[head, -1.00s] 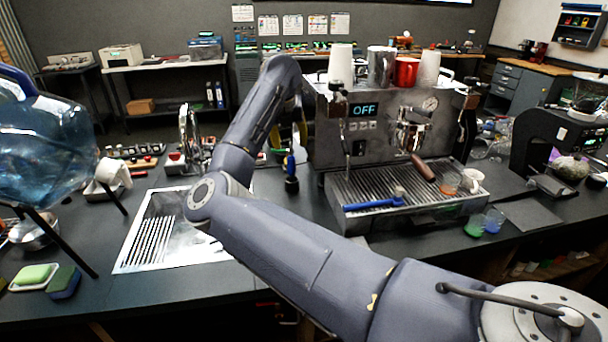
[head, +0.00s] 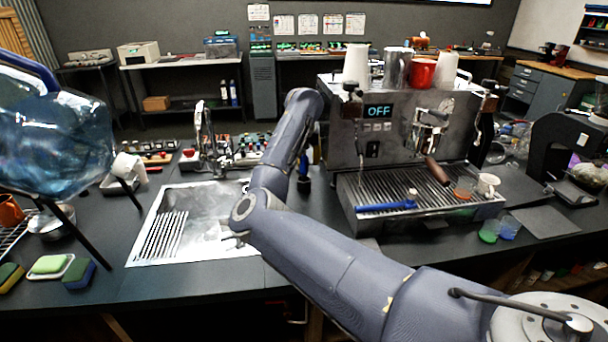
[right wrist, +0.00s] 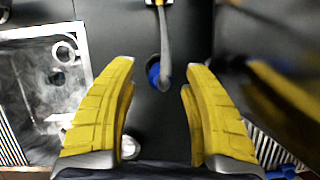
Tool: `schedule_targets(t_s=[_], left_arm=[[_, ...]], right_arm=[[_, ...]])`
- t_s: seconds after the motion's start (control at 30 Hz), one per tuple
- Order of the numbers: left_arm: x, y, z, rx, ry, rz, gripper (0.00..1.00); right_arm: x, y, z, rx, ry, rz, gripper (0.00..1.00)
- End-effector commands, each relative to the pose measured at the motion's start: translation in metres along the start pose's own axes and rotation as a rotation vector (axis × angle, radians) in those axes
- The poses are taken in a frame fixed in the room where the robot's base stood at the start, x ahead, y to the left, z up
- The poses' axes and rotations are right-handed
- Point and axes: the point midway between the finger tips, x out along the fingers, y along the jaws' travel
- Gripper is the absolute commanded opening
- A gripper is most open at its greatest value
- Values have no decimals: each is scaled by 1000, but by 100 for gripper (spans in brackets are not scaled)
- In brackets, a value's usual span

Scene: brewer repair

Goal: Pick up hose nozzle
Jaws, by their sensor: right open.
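What appears to be the hose nozzle is a slim grey curved piece (right wrist: 164,45) with a blue round part (right wrist: 153,70) at its lower end, in the right wrist view. In the head view a blue upright piece (head: 304,166) shows beside my right wrist, partly hidden by the arm, on the dark counter left of the espresso machine. My right gripper (right wrist: 158,78) has yellow fingers spread wide. The grey piece and blue part lie between and beyond the fingertips, with visible room on both sides; I see no contact. My left gripper is out of view.
The espresso machine (head: 408,135) stands close right of my right wrist, its drip tray holding a blue-handled brush (head: 387,206). A metal sink (head: 185,225) is to the left. A large blue water bottle (head: 55,140) stands at far left.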

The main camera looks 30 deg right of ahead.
Motion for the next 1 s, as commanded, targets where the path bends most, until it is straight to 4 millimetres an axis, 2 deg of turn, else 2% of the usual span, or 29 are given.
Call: schedule_targets(t_s=[0.17,0.6,0.97,1.0], left_arm=[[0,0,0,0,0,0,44],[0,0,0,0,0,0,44],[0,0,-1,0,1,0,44],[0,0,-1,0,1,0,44]], right_arm=[[6,0,0,-1,0,-1,49],[52,-1,-3,-1,1,-1,49],[56,0,-3,0,0,0,50],[56,0,-3,0,0,0,45]])
